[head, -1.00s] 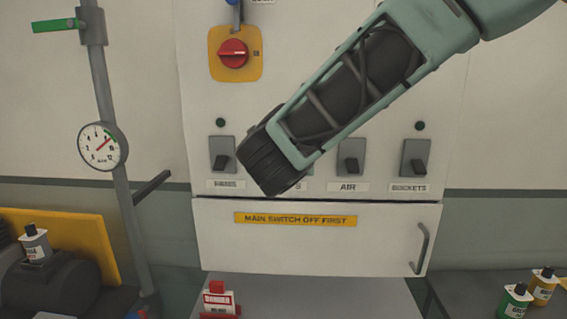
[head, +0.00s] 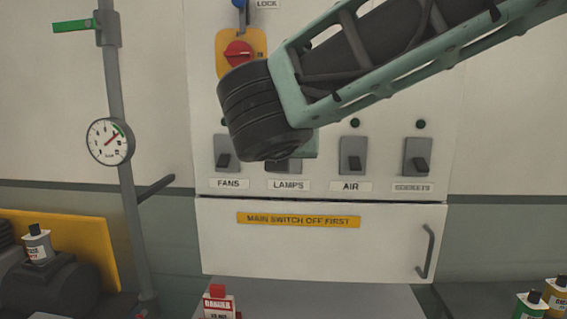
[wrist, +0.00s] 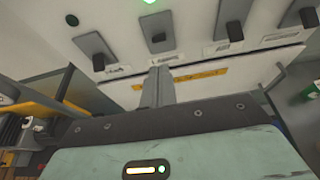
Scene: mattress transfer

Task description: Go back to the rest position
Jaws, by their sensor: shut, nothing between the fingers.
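My gripper (wrist: 157,88) shows in the wrist view with its two grey fingers together and nothing between them. It is in front of the white switch panel (head: 330,100), apart from it as far as I can tell. In the head view my wrist hides the fingers, part of the LAMPS switch (head: 284,167) and the lower edge of the red rotary switch (head: 238,53). A green light (wrist: 149,2) glows at the top of the wrist view.
A drawer front (head: 330,250) with a handle (head: 427,252) is below the panel. A pipe with a pressure gauge (head: 110,142) and side lever stands at left. A red-capped DANGER item (head: 219,305) is below. Bottles (head: 531,306) stand at lower right.

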